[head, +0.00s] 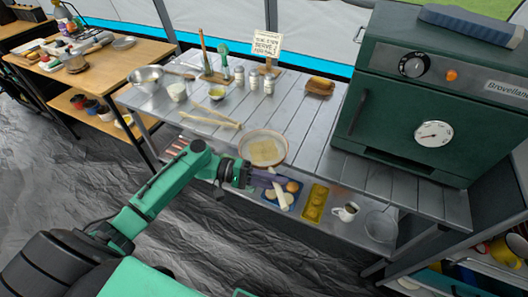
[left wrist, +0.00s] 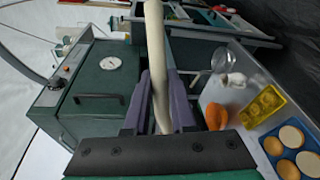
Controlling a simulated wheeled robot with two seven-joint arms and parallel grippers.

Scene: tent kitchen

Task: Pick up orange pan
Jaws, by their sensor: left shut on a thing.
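The pan (head: 263,150), pale orange-tan with a lighter inside, is at the front edge of the slatted counter. I cannot tell whether it touches the counter. Its long cream handle (head: 279,194) points toward the front and down. My left gripper (head: 268,178) is shut around this handle, just in front of the counter edge. In the left wrist view the cream handle (left wrist: 157,65) runs between the two purple fingers, and the pan's bowl is not clearly seen there. My right gripper is not in view.
A green oven (head: 405,110) stands right on the counter. Shakers (head: 253,80) and a metal pan (head: 146,78) stand behind.

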